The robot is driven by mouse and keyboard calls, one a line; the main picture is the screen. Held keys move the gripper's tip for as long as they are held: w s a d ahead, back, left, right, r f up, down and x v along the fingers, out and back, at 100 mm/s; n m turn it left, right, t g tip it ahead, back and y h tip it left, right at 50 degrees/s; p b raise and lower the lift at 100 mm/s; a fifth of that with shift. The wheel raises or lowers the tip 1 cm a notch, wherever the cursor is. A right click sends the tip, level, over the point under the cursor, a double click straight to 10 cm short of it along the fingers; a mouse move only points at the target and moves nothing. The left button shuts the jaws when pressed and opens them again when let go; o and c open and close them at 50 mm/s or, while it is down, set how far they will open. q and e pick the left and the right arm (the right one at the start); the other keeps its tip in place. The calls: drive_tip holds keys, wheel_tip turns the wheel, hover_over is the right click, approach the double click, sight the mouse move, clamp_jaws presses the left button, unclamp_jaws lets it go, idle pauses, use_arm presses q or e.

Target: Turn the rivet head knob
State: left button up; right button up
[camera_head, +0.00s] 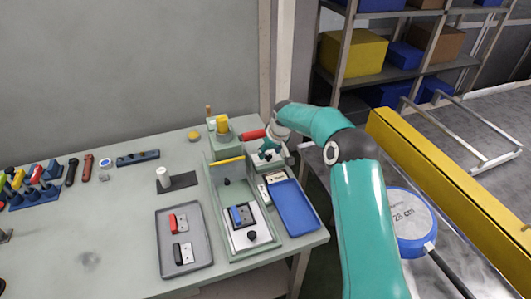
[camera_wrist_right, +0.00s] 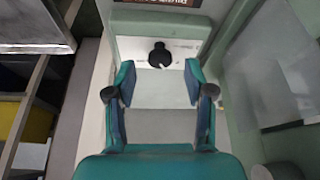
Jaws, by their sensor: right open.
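A black round knob (camera_wrist_right: 159,55) with a pale pointer mark sits on a white panel (camera_wrist_right: 185,46) in the right wrist view. I take it to be the rivet head knob. My right gripper (camera_wrist_right: 158,78) is open, with one teal finger on each side of the view. The knob shows between and just beyond the fingertips, and nothing is held. In the head view my right gripper (camera_head: 268,148) is over the small pale unit at the bench's back right, and the knob cannot be made out there. My left gripper is not in view.
The green fixture (camera_head: 214,180) with a yellow bar stands left of my right gripper. A blue tray (camera_head: 296,208) and a grey tray (camera_head: 161,248) lie nearer.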

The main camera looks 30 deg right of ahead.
drive_tip(key=shift+x, duration=0.85)
clamp_jaws()
drive_tip(key=shift+a+f, duration=0.1)
drive_tip(key=shift+a, duration=0.4)
drive_tip(key=shift+d, duration=0.3)
drive_tip(key=shift+w+d+r, duration=0.1)
drive_tip(key=shift+r, duration=0.2)
unclamp_jaws()
drive_tip(key=shift+w+f, duration=0.1)
drive_tip(key=shift+f, duration=0.05)
